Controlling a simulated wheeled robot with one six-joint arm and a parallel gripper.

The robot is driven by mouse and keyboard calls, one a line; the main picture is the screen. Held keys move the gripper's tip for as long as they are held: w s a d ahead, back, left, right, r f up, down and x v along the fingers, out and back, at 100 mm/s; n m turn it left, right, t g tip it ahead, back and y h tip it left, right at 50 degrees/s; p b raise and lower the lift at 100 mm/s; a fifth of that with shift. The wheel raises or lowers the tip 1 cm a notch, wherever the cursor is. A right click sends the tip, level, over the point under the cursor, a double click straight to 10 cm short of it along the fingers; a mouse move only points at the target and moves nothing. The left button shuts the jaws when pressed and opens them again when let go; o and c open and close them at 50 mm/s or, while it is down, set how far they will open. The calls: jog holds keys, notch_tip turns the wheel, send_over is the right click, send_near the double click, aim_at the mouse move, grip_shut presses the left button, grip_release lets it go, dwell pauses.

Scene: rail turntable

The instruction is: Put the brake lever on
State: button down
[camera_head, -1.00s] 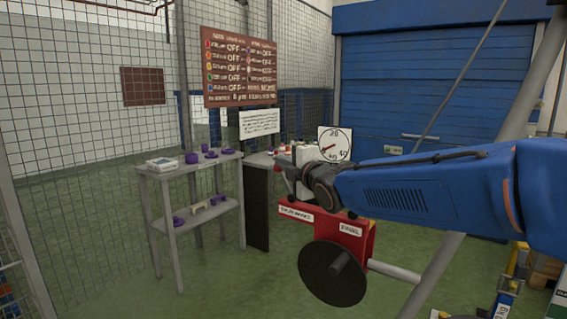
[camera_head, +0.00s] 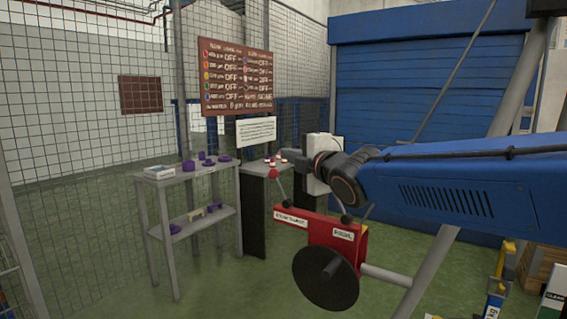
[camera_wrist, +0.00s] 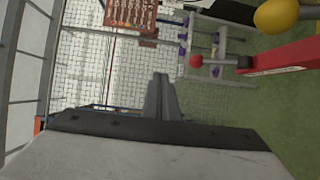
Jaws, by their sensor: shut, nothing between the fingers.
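A red box (camera_head: 318,228) bears two white labels. The left label is too small to read surely; the right one seems to say PAWL. Near its left end, a thin lever with a red ball knob (camera_head: 273,174) leans up and left from a dark pivot. A yellow knob (camera_wrist: 275,15) shows large at the upper right of the wrist view, near the red box (camera_wrist: 290,57). The red knob (camera_wrist: 196,61) is also there. My gripper (camera_wrist: 163,92) is shut and empty, apart from both knobs. In the head view my wrist is above and behind the box; the fingertips are unclear.
A grey shelf (camera_head: 190,175) with purple parts stands left, by a mesh fence. A dark stand (camera_head: 253,215) with small items is behind the box. A black disc (camera_head: 325,278) and a grey bar (camera_head: 388,275) are at the box's front.

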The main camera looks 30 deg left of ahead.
jog(key=shift+s+d+r, duration=0.8)
jog(key=shift+d+r, duration=0.05)
jog(key=shift+d, duration=0.2)
